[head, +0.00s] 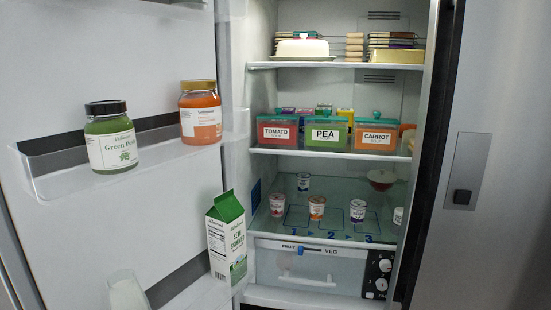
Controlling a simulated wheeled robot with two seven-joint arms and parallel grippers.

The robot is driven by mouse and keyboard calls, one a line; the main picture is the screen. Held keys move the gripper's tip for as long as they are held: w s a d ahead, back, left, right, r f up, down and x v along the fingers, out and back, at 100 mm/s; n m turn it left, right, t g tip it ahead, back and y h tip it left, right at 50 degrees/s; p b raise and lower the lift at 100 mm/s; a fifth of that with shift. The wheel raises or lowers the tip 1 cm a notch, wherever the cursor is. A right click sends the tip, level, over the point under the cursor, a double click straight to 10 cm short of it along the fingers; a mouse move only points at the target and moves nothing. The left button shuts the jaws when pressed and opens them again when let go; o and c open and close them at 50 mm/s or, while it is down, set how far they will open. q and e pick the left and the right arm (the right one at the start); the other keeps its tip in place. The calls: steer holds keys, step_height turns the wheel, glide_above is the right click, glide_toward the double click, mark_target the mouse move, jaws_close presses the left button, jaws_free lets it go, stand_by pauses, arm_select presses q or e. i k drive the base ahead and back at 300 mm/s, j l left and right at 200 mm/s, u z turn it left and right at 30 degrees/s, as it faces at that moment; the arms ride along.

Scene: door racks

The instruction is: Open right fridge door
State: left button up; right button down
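The right fridge door (510,150) shows as a brushed steel front filling the right side of the head view. A grey plate (467,165) with a small dark square sits on it. A dark slanted strip (437,150) runs along its left edge, beside the open fridge interior. I cannot tell whether this door stands slightly ajar; no handle is clearly visible. The right part of the interior is hidden behind it. Neither of my grippers is in view.
The left door (110,50) stands wide open, its racks holding a green jar (110,140), an orange jar (200,115), a milk carton (227,240) and a glass (127,292). Shelves (330,152) inside hold labelled boxes, several small cups and a drawer (310,268) below.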

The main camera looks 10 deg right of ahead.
mark_target(483, 129)
steer(key=z, duration=2.4)
steer(key=k, duration=0.5)
